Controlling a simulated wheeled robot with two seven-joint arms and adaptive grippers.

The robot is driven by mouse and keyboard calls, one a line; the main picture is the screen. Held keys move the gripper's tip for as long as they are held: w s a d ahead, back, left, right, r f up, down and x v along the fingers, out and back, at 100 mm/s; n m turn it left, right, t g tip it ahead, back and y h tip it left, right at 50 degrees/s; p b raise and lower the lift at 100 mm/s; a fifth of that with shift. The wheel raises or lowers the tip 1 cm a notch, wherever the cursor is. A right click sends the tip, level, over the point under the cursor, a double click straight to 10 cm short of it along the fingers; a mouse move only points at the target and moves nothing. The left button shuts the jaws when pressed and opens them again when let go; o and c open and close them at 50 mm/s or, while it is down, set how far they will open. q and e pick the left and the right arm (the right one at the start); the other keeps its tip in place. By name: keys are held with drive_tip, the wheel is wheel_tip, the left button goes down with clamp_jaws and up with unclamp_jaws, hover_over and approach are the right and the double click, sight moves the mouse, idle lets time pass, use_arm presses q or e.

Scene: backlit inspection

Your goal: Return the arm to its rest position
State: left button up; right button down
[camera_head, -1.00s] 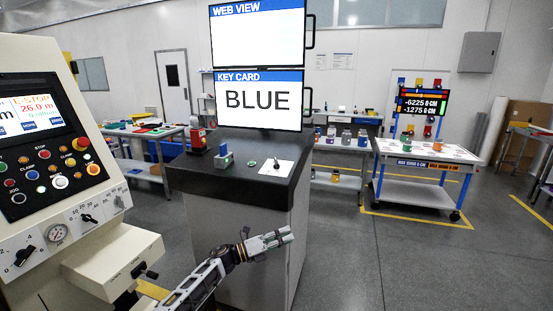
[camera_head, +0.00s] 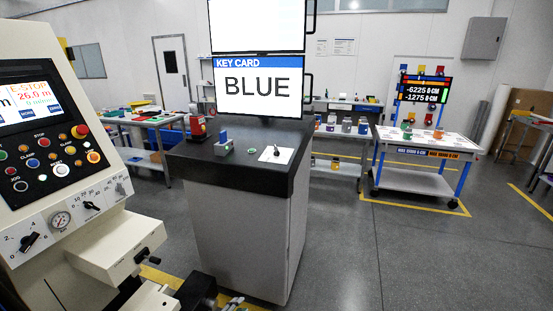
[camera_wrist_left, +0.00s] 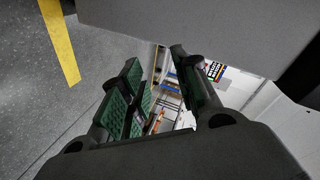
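My left arm shows only as a small part at the bottom edge of the head view, below the dark-topped counter (camera_head: 180,152). In the left wrist view my left gripper (camera_wrist_left: 163,88) has its two green-padded fingers spread apart, with nothing between them but distant background. It is off the counter top and touches nothing that I can see. My right gripper is in neither view.
The control panel machine (camera_head: 75,190) stands close at the left. The counter holds a red device (camera_head: 198,128), a blue-and-grey block (camera_head: 224,145) and a white sheet (camera_head: 277,154). A screen (camera_head: 258,88) reads BLUE. Floor at the right is clear.

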use_arm(q)
drive_tip(key=s+a+f+n+g+y, duration=0.3)
drive_tip(key=s+a+f+n, duration=0.15)
drive_tip(key=s+f, duration=0.7)
drive_tip(key=s+a+f+n+g+y, duration=0.2)
drive_tip(key=s+a+f+n, duration=0.3)
drive_tip(key=s+f, duration=0.65)
drive_tip(key=s+a+f+n+g, duration=0.1)
drive_tip(key=s+a+f+g, duration=0.1)
drive_tip(key=s, duration=0.8)
drive_tip(key=s+a+f+n+g+y, duration=0.1)
drive_tip(key=s+a+f+n+g, duration=0.1)
drive_tip(key=s, duration=0.9)
drive_tip(key=s+a+f+n+g+y, duration=0.1)
drive_tip(key=s+a+f+n+g, duration=0.1)
drive_tip(key=s, duration=0.8)
drive_tip(key=shift+s+a+f+g, duration=0.3)
drive_tip(key=shift+s+a+f, duration=0.1)
drive_tip(key=shift+a, duration=0.4)
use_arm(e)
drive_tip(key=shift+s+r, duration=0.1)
use_arm(q)
drive_tip(key=shift+n, duration=0.25)
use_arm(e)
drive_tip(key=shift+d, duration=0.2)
